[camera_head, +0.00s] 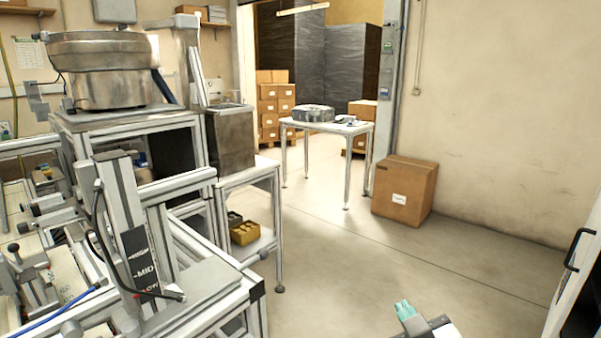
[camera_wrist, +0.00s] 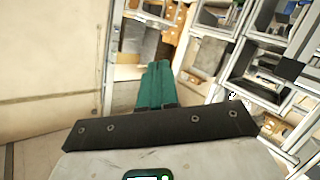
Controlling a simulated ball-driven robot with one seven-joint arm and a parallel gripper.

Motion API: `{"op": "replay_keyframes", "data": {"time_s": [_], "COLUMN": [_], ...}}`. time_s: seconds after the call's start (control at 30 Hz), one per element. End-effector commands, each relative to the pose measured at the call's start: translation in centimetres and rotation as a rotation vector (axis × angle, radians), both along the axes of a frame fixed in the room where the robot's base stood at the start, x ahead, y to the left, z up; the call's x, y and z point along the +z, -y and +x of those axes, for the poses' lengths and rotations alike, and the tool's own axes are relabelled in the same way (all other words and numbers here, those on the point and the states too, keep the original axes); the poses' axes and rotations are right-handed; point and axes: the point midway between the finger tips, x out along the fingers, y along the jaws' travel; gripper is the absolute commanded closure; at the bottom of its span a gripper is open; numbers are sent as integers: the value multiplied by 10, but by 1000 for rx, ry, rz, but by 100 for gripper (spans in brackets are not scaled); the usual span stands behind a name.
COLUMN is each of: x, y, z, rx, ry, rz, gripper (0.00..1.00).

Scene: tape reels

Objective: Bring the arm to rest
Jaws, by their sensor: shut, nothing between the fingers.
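My gripper (camera_head: 405,309) shows at the bottom edge of the head view, right of the middle, with teal fingers. In the wrist view its two teal fingers (camera_wrist: 155,84) lie side by side, shut, with nothing between them. The gripper is in free space above the floor and touches nothing that I can see. Most of my arm is outside the head view.
A metal machine frame (camera_head: 190,290) with a bowl feeder (camera_head: 108,68) fills the left. A white table (camera_head: 330,126) and a cardboard box (camera_head: 404,190) stand further back. A door with a black handle (camera_head: 580,248) is at right. The floor (camera_head: 350,260) between is clear.

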Motion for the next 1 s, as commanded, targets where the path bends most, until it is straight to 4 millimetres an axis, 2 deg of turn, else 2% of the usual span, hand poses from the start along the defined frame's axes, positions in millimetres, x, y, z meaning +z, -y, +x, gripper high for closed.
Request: {"op": "replay_keyframes", "data": {"time_s": [0.03,0.1,0.17,0.3,0.37,0.4,0.5,0.53,0.6,0.73,0.83,1.0], "x": [-29,-65,-95,-159,-182,-195,-223,-233,-250,-268,-273,-273], "y": [12,27,39,64,72,77,86,88,91,95,97,97], "z": [-16,-39,-63,-131,-165,-188,-243,-256,-284,-319,-330,-331], "rx": [-26,-61,-94,-177,-214,-239,-297,-311,-341,-374,-386,-386], "ry": [-87,-206,-313,-568,-675,-748,-916,-963,-1056,-1168,-1205,-1206], "rz": [41,99,149,259,303,329,375,366,352,337,332,331], "gripper": [100,100,100,100,100,100,100,100,100,100,100,100]}}
